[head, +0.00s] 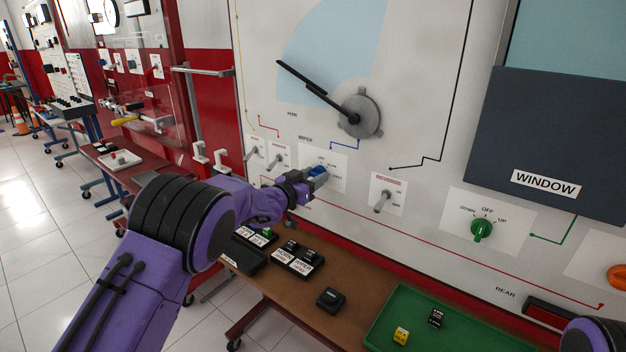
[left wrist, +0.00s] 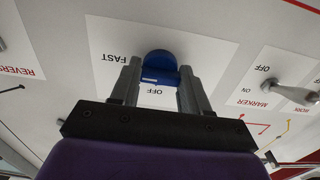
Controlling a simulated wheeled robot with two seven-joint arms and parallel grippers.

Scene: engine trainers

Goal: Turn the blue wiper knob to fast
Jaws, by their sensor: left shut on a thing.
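The blue wiper knob (head: 316,171) sits on a white label plate (head: 336,160) on the upright trainer panel. In the left wrist view the blue knob (left wrist: 159,66) lies between the two fingers of my left gripper (left wrist: 158,85), which is shut on it. The words OFF and FAST show upside down on the plate (left wrist: 205,52) in that view. In the head view my left gripper (head: 312,179) reaches in from the left and hides part of the knob and plate. The black wiper arm (head: 315,90) points up and left from its grey hub (head: 360,112).
Toggle switches (head: 381,201) flank the knob. A green window knob (head: 481,230) and an orange knob (head: 617,277) are further right. Below, a brown table (head: 290,290) holds black blocks (head: 331,299) and a green tray (head: 380,330). Part of a purple arm of mine shows at bottom right.

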